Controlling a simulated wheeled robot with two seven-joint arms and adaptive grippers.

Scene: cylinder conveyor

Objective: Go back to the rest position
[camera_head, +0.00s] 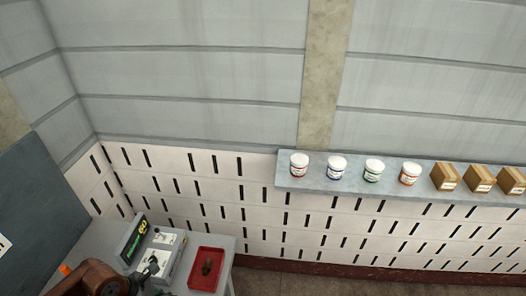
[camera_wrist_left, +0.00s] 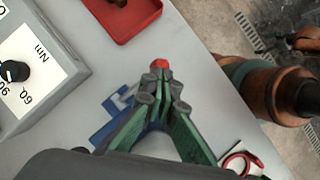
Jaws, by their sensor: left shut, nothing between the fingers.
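My left gripper (camera_wrist_left: 160,72) shows in the left wrist view with its green and grey fingers together, above a light grey worktop (camera_wrist_left: 205,85). Nothing is held between them. A small red thing (camera_wrist_left: 160,63) shows just beyond the fingertips; I cannot tell what it is or whether they touch it. In the head view, my brown arm (camera_head: 100,278) enters at the bottom left, and I cannot make out its fingers there. My right gripper is not in view.
A red tray (camera_head: 206,284) with a brown item stands right of a grey device with a dial (camera_head: 160,248). Blue parts (camera_wrist_left: 105,130) lie under my left gripper. White tubs (camera_head: 336,168) and cardboard boxes (camera_head: 445,178) stand on a wall shelf (camera_head: 300,185).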

